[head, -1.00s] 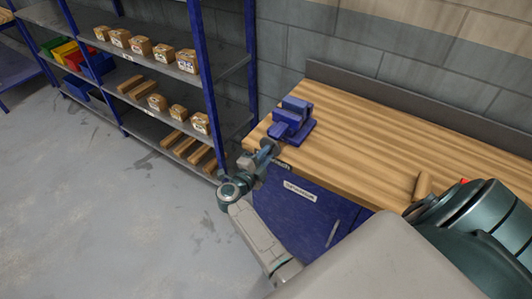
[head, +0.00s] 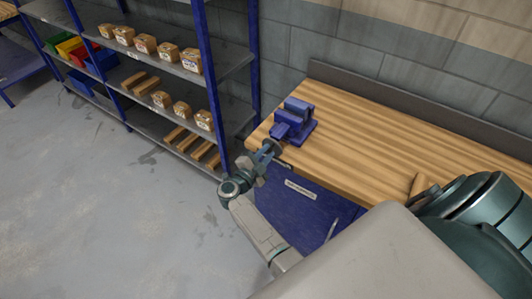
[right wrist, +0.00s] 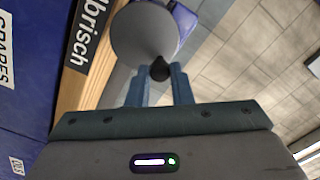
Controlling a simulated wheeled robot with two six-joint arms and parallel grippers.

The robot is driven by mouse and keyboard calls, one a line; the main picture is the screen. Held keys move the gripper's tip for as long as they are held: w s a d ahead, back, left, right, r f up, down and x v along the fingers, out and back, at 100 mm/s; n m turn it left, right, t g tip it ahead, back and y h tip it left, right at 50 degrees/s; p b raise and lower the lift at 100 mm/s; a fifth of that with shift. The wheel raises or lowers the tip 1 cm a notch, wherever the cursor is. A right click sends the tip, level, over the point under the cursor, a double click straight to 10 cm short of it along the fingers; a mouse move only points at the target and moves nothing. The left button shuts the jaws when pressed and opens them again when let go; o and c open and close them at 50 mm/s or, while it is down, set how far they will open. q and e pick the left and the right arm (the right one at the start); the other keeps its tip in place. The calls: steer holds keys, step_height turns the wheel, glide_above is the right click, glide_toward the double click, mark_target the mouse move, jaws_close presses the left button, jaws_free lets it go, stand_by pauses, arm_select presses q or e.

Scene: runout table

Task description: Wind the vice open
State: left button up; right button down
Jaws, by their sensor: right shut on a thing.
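The blue vice (head: 296,117) sits on the left end of the wooden bench top. A round grey wheel (head: 273,147) is at its front, by the bench edge. In the right wrist view the wheel (right wrist: 143,35) is large, with a dark knob (right wrist: 160,69) standing out from it. My right gripper (head: 268,157) is at the wheel. In the right wrist view its two blue fingers (right wrist: 158,84) are on either side of the knob and shut on it. They partly hide the knob. The gap between the vice jaws is too small to judge. My left gripper is not in view.
A blue cabinet (head: 300,205) is below. A shelf rack (head: 165,62) with boxes stands to the left. The floor between is free.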

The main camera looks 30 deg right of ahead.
steer(key=shift+r, duration=0.1)
steer(key=shift+w+r+p, duration=0.1)
steer(key=shift+r+p, duration=0.05)
steer(key=shift+p, duration=0.3)
steer(key=c, duration=1.4)
jaws_free()
steer(key=shift+f+n, duration=0.2)
steer(key=shift+n, duration=0.1)
steer(key=shift+a, duration=0.1)
steer(key=v, duration=0.7)
